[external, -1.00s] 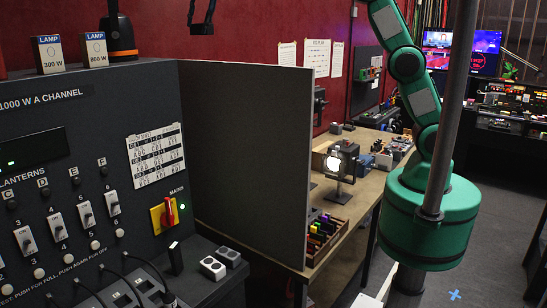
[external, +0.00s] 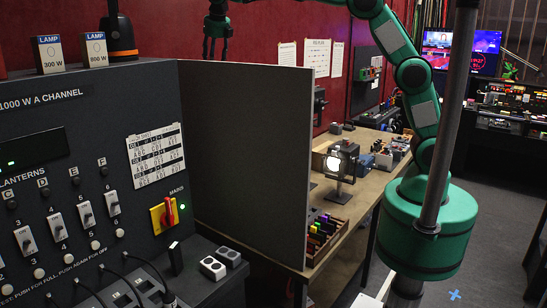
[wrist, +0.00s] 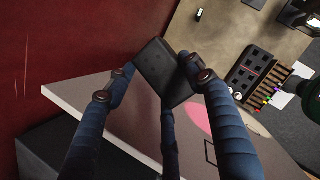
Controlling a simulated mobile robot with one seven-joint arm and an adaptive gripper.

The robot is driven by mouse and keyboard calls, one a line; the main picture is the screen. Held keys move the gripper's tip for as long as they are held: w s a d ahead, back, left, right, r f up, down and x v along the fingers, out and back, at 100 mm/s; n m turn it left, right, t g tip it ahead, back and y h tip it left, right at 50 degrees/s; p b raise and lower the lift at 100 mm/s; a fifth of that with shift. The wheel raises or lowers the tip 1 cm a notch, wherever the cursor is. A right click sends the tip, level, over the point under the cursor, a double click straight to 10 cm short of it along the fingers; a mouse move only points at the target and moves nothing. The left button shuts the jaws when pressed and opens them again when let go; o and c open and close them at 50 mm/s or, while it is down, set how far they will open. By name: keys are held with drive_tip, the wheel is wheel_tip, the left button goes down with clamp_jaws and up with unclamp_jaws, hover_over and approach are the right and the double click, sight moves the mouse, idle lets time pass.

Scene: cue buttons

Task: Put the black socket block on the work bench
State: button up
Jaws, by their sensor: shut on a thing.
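The black socket block (wrist: 160,68) is held between the fingertips of my gripper (wrist: 152,82) in the wrist view; it is a dark, tilted block. In the external view my gripper (external: 216,45) hangs high near the red wall, above and behind the top edge of the grey partition. Its lower end and the block cannot be made out clearly there. The work bench (external: 368,188) is the wooden top to the right of the partition. It also shows at the upper right of the wrist view (wrist: 215,25), away from the block.
The grey partition (external: 245,150) stands between the control console (external: 90,130) and the bench. On the bench are a lamp (external: 342,160), a rack of coloured pieces (external: 322,232) and other items farther back. Bare wood shows around the lamp.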

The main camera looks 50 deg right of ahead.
drive_tip(key=s+d+f+m+g+b, duration=0.2)
drive_tip(key=d+f+m+b, duration=0.3)
drive_tip(key=f, duration=1.1)
drive_tip(key=s+d+f+m+g+b, duration=0.3)
drive_tip(key=d+f+m, duration=0.7)
drive_tip(key=f, duration=0.7)
drive_tip(key=s+d+f+m+g+b, duration=0.3)
drive_tip(key=s+d+f+m+b, duration=0.2)
drive_tip(key=f+m, duration=0.8)
drive_tip(key=shift+s+d+f+y+b, duration=0.25)
drive_tip(key=shift+d+f+b, duration=1)
drive_tip(key=shift+f+b, duration=0.8)
drive_tip(key=shift+f, duration=0.1)
